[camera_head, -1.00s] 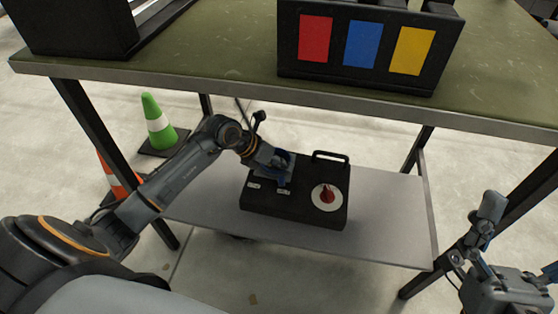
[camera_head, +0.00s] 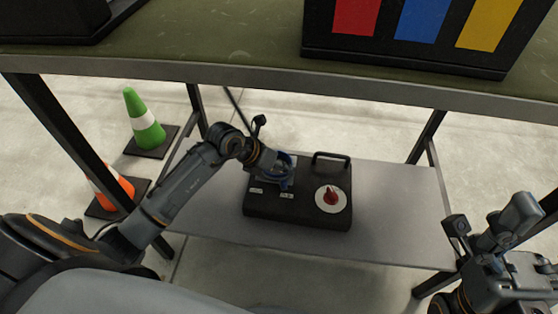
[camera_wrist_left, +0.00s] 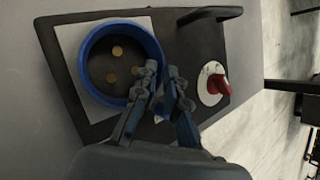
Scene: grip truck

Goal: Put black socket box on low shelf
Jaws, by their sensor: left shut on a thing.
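The black socket box (camera_head: 262,207) has a black handle, a red knob on a white disc and a blue ring socket. It lies flat over the low shelf (camera_head: 390,210) and appears to rest on it; its underside is hidden. My left gripper (camera_head: 284,180) reaches down to the socket at the box's left part. In the left wrist view its fingers (camera_wrist_left: 160,88) are closed at the right rim of the blue ring (camera_wrist_left: 88,48) on the box (camera_wrist_left: 185,50). My right gripper (camera_head: 488,222) is at the lower right, away from the box, its fingers apart.
The green table top (camera_head: 220,50) spans above the shelf. On it stands a black case (camera_head: 400,62) with red, blue and yellow panels. Table legs (camera_head: 427,137) frame the shelf. A green cone (camera_head: 143,120) and an orange cone (camera_head: 117,187) stand at left. The shelf's right part is bare.

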